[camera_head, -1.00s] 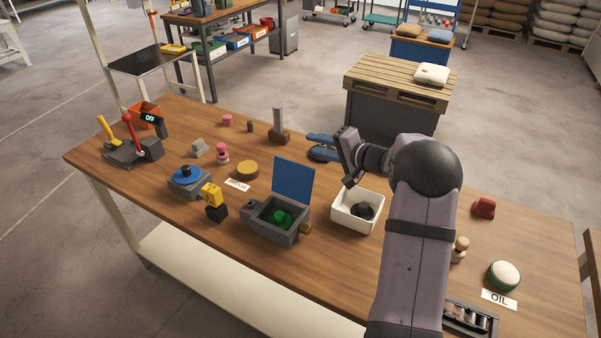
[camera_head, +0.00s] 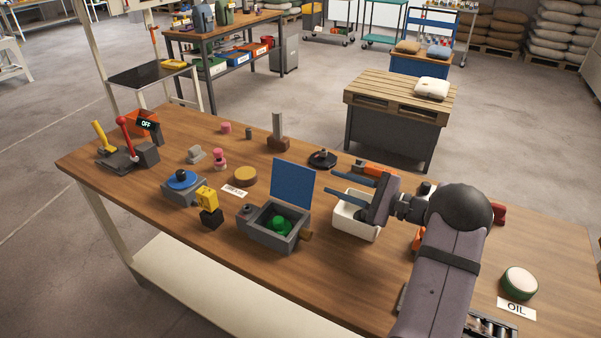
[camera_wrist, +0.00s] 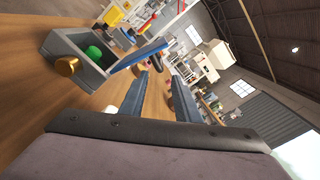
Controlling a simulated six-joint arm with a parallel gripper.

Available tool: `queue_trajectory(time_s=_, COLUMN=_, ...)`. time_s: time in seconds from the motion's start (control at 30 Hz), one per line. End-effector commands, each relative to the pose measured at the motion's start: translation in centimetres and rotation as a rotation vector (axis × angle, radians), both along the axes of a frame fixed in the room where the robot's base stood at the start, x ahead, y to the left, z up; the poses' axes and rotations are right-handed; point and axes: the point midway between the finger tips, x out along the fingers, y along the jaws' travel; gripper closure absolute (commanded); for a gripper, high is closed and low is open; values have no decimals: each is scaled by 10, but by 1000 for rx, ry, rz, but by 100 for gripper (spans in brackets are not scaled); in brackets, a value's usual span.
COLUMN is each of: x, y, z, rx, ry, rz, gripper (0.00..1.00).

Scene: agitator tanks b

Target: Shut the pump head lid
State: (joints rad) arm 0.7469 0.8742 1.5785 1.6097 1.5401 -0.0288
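The pump head is a grey box (camera_head: 258,238) on the wooden table, with a green part (camera_head: 280,225) inside. Its blue lid (camera_head: 293,183) stands up, open, at the box's back edge. In the wrist view the box (camera_wrist: 68,48) is at the upper left, and its lid (camera_wrist: 138,55) slants beside my fingers. My gripper (camera_head: 352,186) is to the right of the lid, above the white bin, with its fingers pointing left. In the wrist view my gripper (camera_wrist: 155,95) has its two fingers apart with nothing between them. The fingers do not appear to touch the lid.
The white bin (camera_head: 346,222) stands right of the box. A yellow and black block (camera_head: 208,205) and a blue-topped unit (camera_head: 182,184) are to its left. A brown block with a grey post (camera_head: 278,138) and a black round piece (camera_head: 322,159) are behind. The table's front edge is close to the box.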

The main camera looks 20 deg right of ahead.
Motion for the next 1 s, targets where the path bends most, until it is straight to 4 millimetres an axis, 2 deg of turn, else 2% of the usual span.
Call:
queue_trajectory(time_s=0.17, x=12, y=13, z=0, rx=-2, ry=-1, rz=4, gripper=70)
queue_trajectory(time_s=0.7, x=71, y=70, z=0, rx=-3, ry=-1, rz=2, gripper=70)
queue_trajectory(time_s=1.0, x=83, y=82, z=-1, rx=-2, ry=0, rz=-1, gripper=70)
